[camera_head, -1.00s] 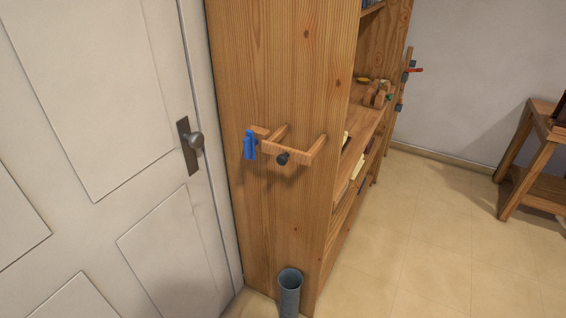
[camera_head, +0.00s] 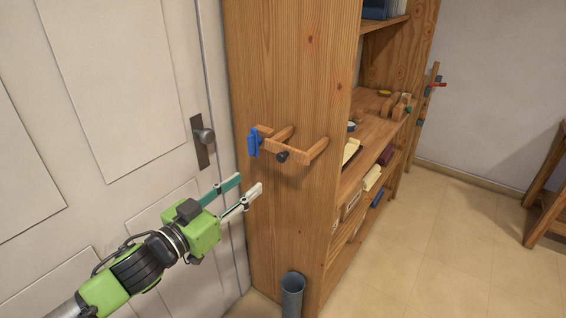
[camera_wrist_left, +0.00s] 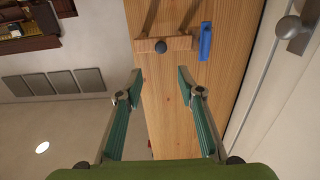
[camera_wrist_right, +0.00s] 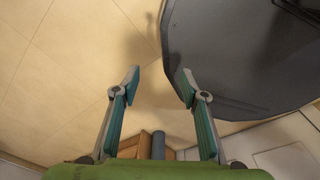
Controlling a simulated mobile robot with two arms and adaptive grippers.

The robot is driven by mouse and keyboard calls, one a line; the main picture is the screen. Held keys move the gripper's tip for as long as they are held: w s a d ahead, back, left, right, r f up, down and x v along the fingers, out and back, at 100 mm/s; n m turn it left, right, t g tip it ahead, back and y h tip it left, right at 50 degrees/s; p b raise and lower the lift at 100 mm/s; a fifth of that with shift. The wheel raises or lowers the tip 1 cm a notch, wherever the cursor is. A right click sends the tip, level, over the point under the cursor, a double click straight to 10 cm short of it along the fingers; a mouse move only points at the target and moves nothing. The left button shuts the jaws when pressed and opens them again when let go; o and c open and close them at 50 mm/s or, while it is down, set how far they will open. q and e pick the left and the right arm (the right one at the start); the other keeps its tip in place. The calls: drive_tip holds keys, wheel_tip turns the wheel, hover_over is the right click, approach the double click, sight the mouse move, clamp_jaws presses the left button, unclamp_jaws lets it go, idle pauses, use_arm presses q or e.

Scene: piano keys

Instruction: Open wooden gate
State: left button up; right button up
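A small wooden gate-like frame (camera_head: 300,150) sticks out from the side panel of a tall wooden shelf (camera_head: 290,75). It has a dark round knob (camera_head: 282,157) on its front bar and a blue piece (camera_head: 253,143) at its left end. In the left wrist view the frame (camera_wrist_left: 180,43) and the blue piece (camera_wrist_left: 205,41) show beyond the fingertips. My left gripper (camera_head: 250,183) is open and empty, below and left of the frame, apart from it. My right gripper (camera_wrist_right: 160,75) is open and empty over the floor; it is not in the head view.
A white door (camera_head: 110,100) with a dark handle (camera_head: 202,138) stands left of the shelf. A wooden stool or table (camera_head: 548,190) is at the right. Floor between is clear.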

sight(280, 158)
use_arm(q)
drive_tip(key=p+x, duration=0.3)
drive_tip(key=x, duration=0.9)
drive_tip(key=shift+w, duration=0.35)
drive_tip(key=shift+w+d, duration=0.35)
drive_tip(key=shift+d, duration=0.05)
use_arm(e)
drive_tip(key=r, duration=0.3)
drive_tip(key=shift+w+a, duration=0.1)
drive_tip(key=shift+a, duration=0.25)
use_arm(q)
clamp_jaws()
use_arm(e)
drive_tip(key=shift+r, duration=0.1)
